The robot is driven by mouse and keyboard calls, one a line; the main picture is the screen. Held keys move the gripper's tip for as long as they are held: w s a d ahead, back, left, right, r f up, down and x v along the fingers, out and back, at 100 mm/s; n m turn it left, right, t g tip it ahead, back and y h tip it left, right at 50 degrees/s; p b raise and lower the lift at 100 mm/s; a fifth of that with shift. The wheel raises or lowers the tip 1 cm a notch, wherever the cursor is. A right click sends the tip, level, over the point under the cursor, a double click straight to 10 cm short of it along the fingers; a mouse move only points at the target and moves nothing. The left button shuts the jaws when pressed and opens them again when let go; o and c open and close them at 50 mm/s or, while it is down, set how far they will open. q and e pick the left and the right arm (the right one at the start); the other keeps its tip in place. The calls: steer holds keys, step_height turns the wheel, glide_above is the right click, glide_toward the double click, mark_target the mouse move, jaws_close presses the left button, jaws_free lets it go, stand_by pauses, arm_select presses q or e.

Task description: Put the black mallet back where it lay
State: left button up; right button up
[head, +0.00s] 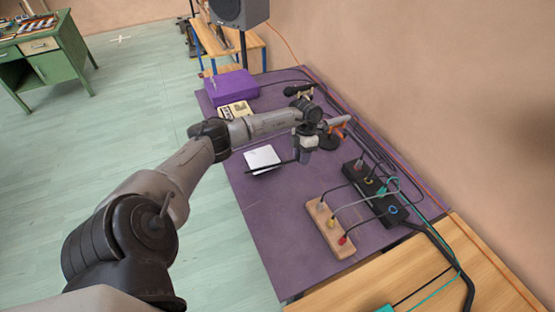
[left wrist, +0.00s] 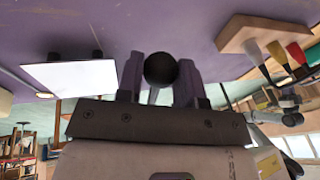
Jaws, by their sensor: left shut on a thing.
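My left gripper (head: 303,156) is over the purple table top (head: 258,205), beside the white pad (head: 262,157). In the left wrist view the gripper (left wrist: 160,80) is shut on the black mallet, whose round black head (left wrist: 160,69) shows between the fingers with a short pale piece below it. A thin dark stick (head: 272,167) reaches left from the gripper across the pad's near edge; I cannot tell for sure that it is the mallet's handle. Any gap between the mallet and the table is unclear. My right gripper is not in view.
A wooden block with coloured plugs (head: 330,229) and a black box with cables (head: 375,192) lie on the right. A purple box (head: 232,87), a yellow booklet (head: 236,111) and an orange-and-black object (head: 335,125) are farther back. The table's left front is clear.

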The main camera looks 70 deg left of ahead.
mark_target(310, 182)
arm_select(q)
steer(key=shift+t+h, duration=0.7)
steer(key=shift+h, duration=0.1)
steer(key=w+d+r, duration=0.2)
steer(key=d, duration=0.1)
steer(key=shift+w+d+r, duration=0.1)
steer(key=shift+w+r, duration=0.05)
steer(key=shift+w, duration=0.05)
steer(key=shift+s+d+r+t+h, duration=0.15)
steer(key=shift+d+t+h, duration=0.1)
steer(key=shift+t+h, duration=0.4)
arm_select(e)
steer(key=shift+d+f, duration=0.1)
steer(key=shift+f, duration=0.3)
